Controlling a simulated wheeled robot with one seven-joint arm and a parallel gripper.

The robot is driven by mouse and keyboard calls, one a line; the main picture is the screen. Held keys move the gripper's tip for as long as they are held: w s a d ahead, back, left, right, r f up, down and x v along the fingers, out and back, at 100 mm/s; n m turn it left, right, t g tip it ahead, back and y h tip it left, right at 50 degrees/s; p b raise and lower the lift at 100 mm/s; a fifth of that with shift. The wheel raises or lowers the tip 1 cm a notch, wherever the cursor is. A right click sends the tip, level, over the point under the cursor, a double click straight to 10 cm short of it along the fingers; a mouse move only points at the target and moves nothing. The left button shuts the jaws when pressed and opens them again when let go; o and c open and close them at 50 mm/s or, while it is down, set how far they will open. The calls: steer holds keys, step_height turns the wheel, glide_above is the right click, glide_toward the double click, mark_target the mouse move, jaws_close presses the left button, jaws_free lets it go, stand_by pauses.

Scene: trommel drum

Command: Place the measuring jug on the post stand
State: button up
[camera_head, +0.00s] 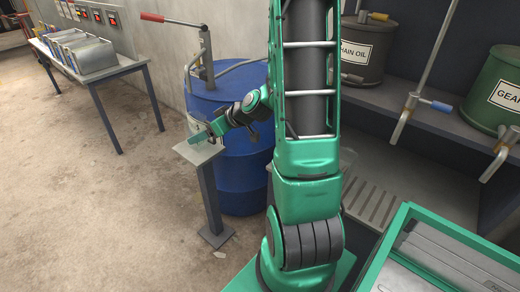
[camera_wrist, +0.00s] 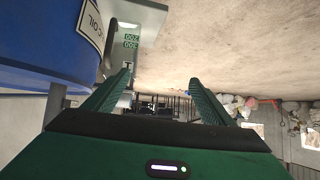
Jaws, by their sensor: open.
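The post stand (camera_head: 211,200) stands on the floor in front of the blue drum, with a flat grey plate (camera_head: 198,151) on top. The measuring jug (camera_wrist: 131,43), grey with green graduation numbers, shows in the wrist view against a pale plate (camera_wrist: 146,10). It appears to rest on that plate, near the left finger. My gripper (camera_wrist: 160,77) is open, its two green fingers apart. In the head view my gripper (camera_head: 201,133) is just over the plate, and it hides most of the jug. I cannot tell whether a finger touches the jug.
The blue drum (camera_head: 235,165) with a hand pump is close behind the post. A bench with metal trays (camera_head: 85,55) stands at the far left. Shelves with oil drums (camera_head: 365,50) are at the right, and a green-edged tray (camera_head: 440,250) is at front right. Floor left of the post is clear.

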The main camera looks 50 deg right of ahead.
steer(key=s+r+m+g, duration=0.3)
steer(key=s, duration=0.7)
steer(key=s+a+r+m+g+h, duration=0.1)
steer(key=s+g, duration=0.3)
steer(key=s, duration=0.6)
steer(key=s+a+r+m+g+h, duration=0.1)
steer(key=s+r+m+g, duration=0.2)
steer(key=s, duration=0.8)
steer(key=shift+a+r+m, duration=0.2)
steer(key=shift+r+m, duration=0.6)
steer(key=shift+s, duration=0.1)
steer(key=shift+w+f+h, duration=0.25)
steer(key=shift+w+h, duration=0.05)
steer(key=shift+w, duration=0.3)
